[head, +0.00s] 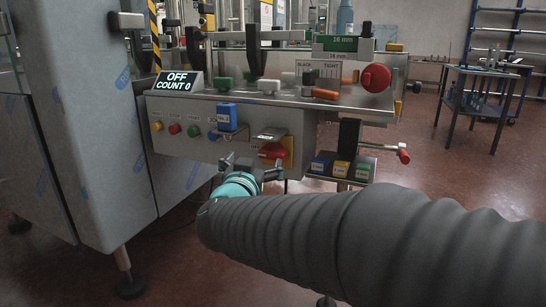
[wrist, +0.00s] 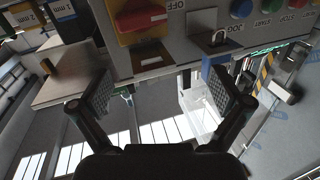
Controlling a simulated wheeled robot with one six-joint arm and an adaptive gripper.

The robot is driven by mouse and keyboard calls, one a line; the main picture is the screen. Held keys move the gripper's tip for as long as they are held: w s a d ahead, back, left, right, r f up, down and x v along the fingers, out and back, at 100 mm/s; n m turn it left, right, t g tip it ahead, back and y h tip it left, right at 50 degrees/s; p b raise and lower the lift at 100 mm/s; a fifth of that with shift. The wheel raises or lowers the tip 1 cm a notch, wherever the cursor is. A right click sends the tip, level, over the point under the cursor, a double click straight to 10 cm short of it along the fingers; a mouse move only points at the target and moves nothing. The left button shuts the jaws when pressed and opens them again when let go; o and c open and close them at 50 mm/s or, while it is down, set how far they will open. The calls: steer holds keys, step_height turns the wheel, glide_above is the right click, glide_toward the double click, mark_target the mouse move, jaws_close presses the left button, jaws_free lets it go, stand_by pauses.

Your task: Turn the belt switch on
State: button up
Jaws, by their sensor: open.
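A red switch handle (head: 273,151) on a yellow plate (head: 288,146) sits on the front panel of the machine. In the wrist view the red handle (wrist: 142,18) lies sideways near the top, with "OFF" lettered beside its yellow plate (wrist: 126,38). No "belt" label is readable. A display (head: 177,82) reads "OFF" and "COUNT 0". My gripper (head: 250,167) is in front of the panel, close to the red handle and slightly below and left of it. In the wrist view my gripper (wrist: 166,94) has its fingers wide apart with nothing between them.
Yellow, red, green and blue buttons (head: 193,131) line the panel's left. A small shelf (head: 341,168) with labelled blocks juts out at right. A red knob (head: 375,78) stands above. Open floor lies in front.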

mark_target(270, 156)
steer(key=w+d+f+h, duration=0.1)
steer(key=w, duration=0.2)
steer(key=w+d+f+m+h, duration=0.1)
steer(key=w+h, duration=0.1)
steer(key=w, duration=0.2)
steer(key=w+d+g+h, duration=0.1)
steer(key=w, duration=0.3)
steer(key=shift+w+d+f+m+b, duration=0.15)
steer(key=shift+d+f+m+b, duration=0.1)
steer(key=shift+f+m+b, duration=0.15)
steer(key=shift+c, duration=0.3)
steer(key=c, duration=1.1)
